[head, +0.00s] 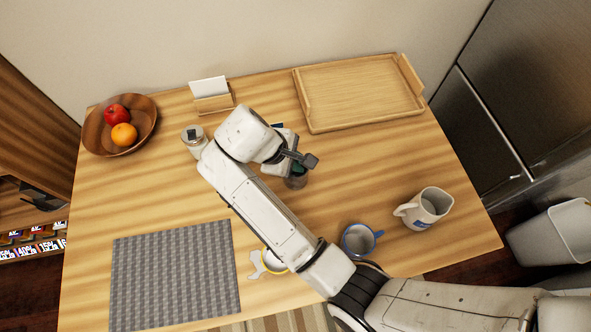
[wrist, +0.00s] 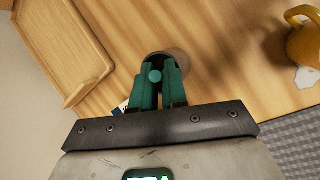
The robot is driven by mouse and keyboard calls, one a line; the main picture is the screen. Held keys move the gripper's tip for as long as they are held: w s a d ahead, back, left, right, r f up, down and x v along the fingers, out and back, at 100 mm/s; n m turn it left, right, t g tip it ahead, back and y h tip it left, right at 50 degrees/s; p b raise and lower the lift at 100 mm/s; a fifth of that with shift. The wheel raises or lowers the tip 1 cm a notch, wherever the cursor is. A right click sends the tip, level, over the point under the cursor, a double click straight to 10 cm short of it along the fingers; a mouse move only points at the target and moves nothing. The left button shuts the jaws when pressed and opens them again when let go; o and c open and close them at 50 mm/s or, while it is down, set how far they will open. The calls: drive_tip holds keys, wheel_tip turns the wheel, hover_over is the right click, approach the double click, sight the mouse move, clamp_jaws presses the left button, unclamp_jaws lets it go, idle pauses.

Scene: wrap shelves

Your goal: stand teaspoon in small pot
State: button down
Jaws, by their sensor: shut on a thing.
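My gripper (wrist: 157,84) points down over the table, its green fingers shut on a slim thing whose rounded teal end shows between the fingertips. I take this to be the teaspoon (wrist: 155,76); the rest of it is hidden below. I cannot tell how far the teaspoon is inside the pot.
A wooden tray (head: 360,92) lies at the back, a fruit bowl (head: 93,133) and jar (head: 194,147) at the left. A blue-rimmed mug (head: 358,241), a white jug (head: 430,208) and a yellow mug (wrist: 306,45) stand nearer. A grey placemat (head: 175,275) lies front left.

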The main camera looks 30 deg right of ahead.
drive_tip(key=shift+s+f, duration=0.1)
drive_tip(key=shift+f, duration=1.7)
drive_tip(key=shift+f, duration=0.15)
drive_tip(key=c, duration=1.2)
unclamp_jaws()
drive_tip(key=shift+o, duration=0.2)
drive_tip(key=p+v, duration=0.4)
drive_tip(key=v, duration=0.8)
drive_tip(key=shift+r, duration=0.2)
